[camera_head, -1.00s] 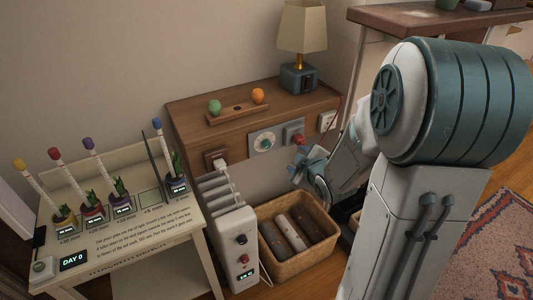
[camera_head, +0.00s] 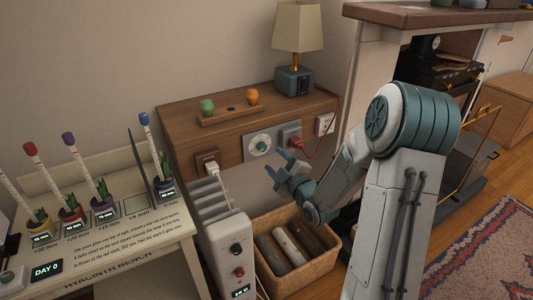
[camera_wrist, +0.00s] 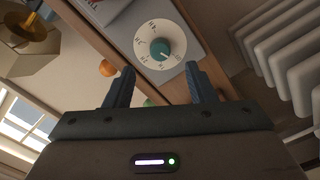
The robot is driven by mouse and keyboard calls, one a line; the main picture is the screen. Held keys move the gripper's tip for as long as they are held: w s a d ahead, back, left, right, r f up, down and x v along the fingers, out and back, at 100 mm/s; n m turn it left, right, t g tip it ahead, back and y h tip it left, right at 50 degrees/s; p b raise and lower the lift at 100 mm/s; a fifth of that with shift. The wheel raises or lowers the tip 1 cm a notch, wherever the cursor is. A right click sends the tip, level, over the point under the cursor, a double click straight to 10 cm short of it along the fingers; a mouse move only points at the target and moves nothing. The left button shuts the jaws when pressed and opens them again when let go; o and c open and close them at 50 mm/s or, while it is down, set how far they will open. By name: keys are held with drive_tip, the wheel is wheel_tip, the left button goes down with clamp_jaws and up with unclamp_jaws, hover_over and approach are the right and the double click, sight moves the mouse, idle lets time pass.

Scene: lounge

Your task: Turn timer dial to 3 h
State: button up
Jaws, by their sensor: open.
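The timer dial (camera_head: 261,143) is a teal knob on a round white face, set in a grey plate on the front of the wooden cabinet. In the wrist view the dial (camera_wrist: 160,49) shows upper centre with marks around its face, too small to read surely. A pale pointer mark on the knob seems to lie toward the lower right. My gripper (camera_head: 278,164) is open and empty, just in front of and below right of the dial. In the wrist view the two fingers of my gripper (camera_wrist: 158,78) stand apart below the dial, not touching it.
A red plug (camera_head: 292,140) with a cord is right of the dial, and a white plug (camera_head: 210,167) is left. A white radiator (camera_head: 222,230) and a basket of logs (camera_head: 292,250) stand below. A lamp (camera_head: 296,45) and an egg-holder-like tray (camera_head: 230,116) sit on top.

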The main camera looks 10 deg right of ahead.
sight(264, 149)
drive_tip(key=x, duration=0.6)
drive_tip(key=shift+w, duration=0.15)
drive_tip(key=shift+c, duration=0.2)
drive_tip(key=c, duration=0.9)
